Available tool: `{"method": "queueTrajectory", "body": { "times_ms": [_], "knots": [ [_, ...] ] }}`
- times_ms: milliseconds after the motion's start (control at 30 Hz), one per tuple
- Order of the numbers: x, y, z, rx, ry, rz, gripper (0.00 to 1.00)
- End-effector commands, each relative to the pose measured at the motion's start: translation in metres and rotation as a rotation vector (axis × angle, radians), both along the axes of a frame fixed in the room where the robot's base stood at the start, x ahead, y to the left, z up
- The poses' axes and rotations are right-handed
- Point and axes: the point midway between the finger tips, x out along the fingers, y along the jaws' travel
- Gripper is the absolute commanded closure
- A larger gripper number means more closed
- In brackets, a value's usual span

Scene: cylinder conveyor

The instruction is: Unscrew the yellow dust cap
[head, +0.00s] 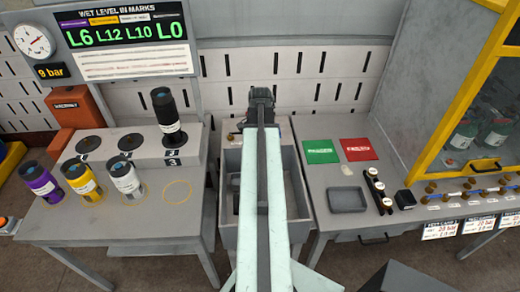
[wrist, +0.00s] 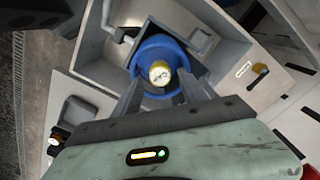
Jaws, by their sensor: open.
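The yellow dust cap (wrist: 160,73) shows in the wrist view, a small round cap with dark lettering, centred in a blue ring-shaped part (wrist: 150,55). My gripper (wrist: 162,88) is open, with one dark finger on each side of the cap and the blue part below it. I cannot tell whether the fingers touch anything. In the head view my gripper (head: 261,98) is at the far end of my pale arm, above the back of a grey basin (head: 296,225). The cap cannot be made out there, behind my arm.
Purple, yellow and white-banded cylinders (head: 125,178) stand on the left table. A black-topped cylinder (head: 168,115) stands on the raised block. Right are green and red pads (head: 358,150), a grey tray (head: 347,199) and a yellow-framed cabinet (head: 462,90). The board (head: 125,38) reads L6, L12, L10, L0.

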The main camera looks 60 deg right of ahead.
Motion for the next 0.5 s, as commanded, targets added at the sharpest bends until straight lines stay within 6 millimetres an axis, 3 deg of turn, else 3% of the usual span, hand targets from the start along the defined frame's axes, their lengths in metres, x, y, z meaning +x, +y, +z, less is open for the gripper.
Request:
{"method": "queueTrajectory", "body": {
  "times_ms": [500],
  "knots": [
    [0.000,0.000,-0.026,0.000,0.000,0.002,0.51]
  ]
}}
